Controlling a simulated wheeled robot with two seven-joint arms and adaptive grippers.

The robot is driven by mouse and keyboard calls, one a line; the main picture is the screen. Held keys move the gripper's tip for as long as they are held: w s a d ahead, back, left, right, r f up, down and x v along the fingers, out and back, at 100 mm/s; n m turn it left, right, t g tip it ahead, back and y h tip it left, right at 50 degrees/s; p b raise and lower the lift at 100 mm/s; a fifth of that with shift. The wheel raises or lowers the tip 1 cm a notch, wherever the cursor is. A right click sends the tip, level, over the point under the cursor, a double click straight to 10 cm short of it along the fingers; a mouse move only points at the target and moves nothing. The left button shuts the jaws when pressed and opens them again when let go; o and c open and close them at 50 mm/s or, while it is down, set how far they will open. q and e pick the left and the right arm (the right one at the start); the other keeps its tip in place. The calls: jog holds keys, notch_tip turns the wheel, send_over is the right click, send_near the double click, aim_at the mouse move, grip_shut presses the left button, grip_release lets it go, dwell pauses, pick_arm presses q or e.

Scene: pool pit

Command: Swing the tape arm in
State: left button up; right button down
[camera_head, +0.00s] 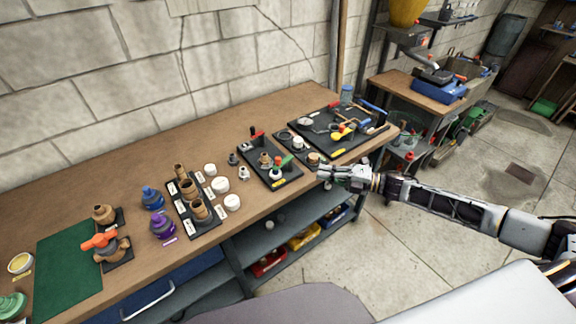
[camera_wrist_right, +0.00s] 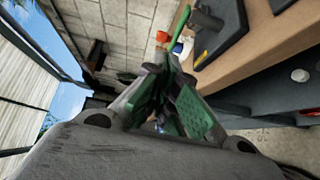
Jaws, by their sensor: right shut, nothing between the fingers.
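A small green bar (camera_head: 287,160) stands tilted on a black tray (camera_head: 287,182) near the front edge of the bench. It may be the tape arm, but I cannot tell for sure. A green piece (camera_wrist_right: 178,26) also shows at the top of the right wrist view, beside a dark tray (camera_wrist_right: 228,42). My right gripper (camera_head: 321,174) is shut and empty, just right of the black tray at the bench's front edge. In the right wrist view its green-padded fingers (camera_wrist_right: 156,72) point toward the wall. My left gripper is not in view.
A wooden bench (camera_head: 130,158) runs along the block wall. A larger black tool board (camera_head: 345,145) lies right of the tray. Brown cups (camera_head: 190,190), white jars (camera_head: 221,185) and a green mat (camera_head: 65,262) lie to the left. Open floor (camera_head: 440,185) is at the right.

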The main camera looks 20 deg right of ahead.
jog(key=p, duration=0.1)
send_near(283, 164)
jog(key=shift+a+r, duration=1.15)
jog(key=shift+a, duration=0.15)
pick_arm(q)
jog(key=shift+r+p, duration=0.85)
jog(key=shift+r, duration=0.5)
pick_arm(e)
jog(key=shift+s+a+x, duration=0.1)
jog(key=shift+s+x, duration=0.05)
jog(key=shift+x, duration=1.2)
jog(key=shift+s+a+x, duration=0.1)
jog(key=shift+s+x, duration=0.1)
jog(key=shift+x, duration=1.1)
